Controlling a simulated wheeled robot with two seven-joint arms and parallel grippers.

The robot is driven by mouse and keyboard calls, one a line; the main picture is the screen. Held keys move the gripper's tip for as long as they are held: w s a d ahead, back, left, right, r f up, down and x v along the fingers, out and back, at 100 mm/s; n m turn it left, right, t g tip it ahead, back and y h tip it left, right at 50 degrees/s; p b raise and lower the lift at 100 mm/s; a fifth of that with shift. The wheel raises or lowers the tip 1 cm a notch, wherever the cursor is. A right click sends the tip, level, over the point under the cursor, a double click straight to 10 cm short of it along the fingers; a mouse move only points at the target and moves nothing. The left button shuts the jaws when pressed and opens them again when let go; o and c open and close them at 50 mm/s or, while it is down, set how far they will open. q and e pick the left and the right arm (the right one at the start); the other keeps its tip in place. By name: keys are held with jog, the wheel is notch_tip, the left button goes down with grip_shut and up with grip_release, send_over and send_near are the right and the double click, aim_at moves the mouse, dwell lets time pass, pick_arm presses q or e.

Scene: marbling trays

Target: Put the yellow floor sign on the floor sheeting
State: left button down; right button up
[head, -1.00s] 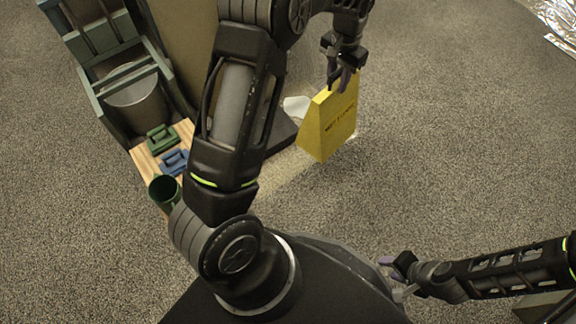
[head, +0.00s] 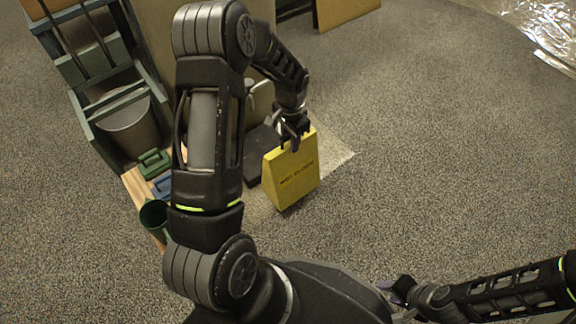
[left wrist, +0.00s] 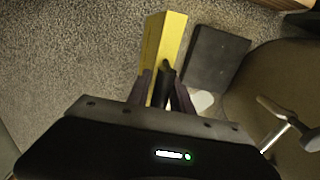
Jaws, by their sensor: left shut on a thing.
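The yellow floor sign (head: 291,178) is a folded A-shaped board with dark lettering. My left gripper (head: 294,141) is shut on its top edge, and the sign hangs roughly upright below it. In the left wrist view the sign (left wrist: 165,42) shows between and beyond the fingers of my left gripper (left wrist: 158,90). I cannot tell for sure whether the sign's foot touches the floor. The floor sheeting (head: 525,32) is shiny, clear and crumpled, at the top right of the head view. My right gripper (head: 397,292) is low at the right; its fingers are partly hidden.
A dark flat block (head: 262,150) lies just behind the sign, beside a brown panel. A grey-green rack with a bucket (head: 128,125) stands at the left. Green and blue tools and a green cup (head: 154,214) are nearby. Carpet between sign and sheeting is clear.

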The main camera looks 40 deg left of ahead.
aim_at(290, 154)
pick_arm(q)
jog(key=shift+f, duration=0.9)
jog(key=shift+f+b, duration=1.25)
jog(key=shift+f, duration=1.35)
jog(key=c, duration=1.1)
grip_release()
notch_tip(290, 154, up, 12)
jog(key=p, duration=0.4)
jog(key=shift+p, duration=0.3)
